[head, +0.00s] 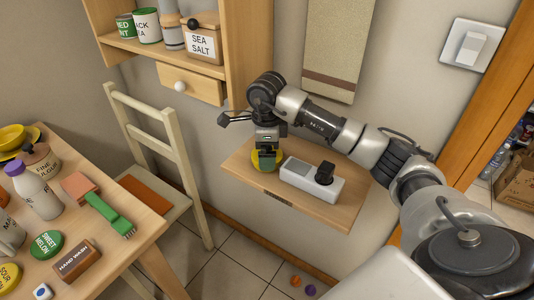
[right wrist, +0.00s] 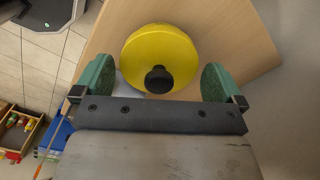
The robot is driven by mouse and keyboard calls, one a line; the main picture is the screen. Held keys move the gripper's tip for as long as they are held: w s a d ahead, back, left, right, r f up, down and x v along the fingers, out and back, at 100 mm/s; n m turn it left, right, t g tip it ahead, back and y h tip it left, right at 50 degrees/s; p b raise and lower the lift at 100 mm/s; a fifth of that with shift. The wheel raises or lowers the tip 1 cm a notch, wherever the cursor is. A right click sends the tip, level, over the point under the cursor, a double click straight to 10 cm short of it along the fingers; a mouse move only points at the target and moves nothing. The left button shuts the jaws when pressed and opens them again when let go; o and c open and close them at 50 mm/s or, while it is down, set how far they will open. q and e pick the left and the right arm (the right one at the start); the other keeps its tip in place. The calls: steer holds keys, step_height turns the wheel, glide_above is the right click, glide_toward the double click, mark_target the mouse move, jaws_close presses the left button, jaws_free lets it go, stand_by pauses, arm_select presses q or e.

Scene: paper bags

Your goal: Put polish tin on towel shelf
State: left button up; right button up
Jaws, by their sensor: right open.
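The towel shelf (head: 350,204) is a small wooden wall shelf below a hanging beige towel (head: 337,45). In the right wrist view the tin (right wrist: 160,55) lies between and just beyond the two green fingertips (right wrist: 158,85), with gaps at both sides. The right gripper is open. My left gripper is out of view.
A white box-shaped device with a dark top part (head: 312,180) stands on the shelf, right of the tin. A taller shelf unit (head: 238,50) with jars is close at the left. A chair (head: 165,145) and a crowded table (head: 110,255) stand further left.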

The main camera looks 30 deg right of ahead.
step_height(320, 180, up, 10)
steer(key=shift+r, duration=0.1)
stand_by(0.4)
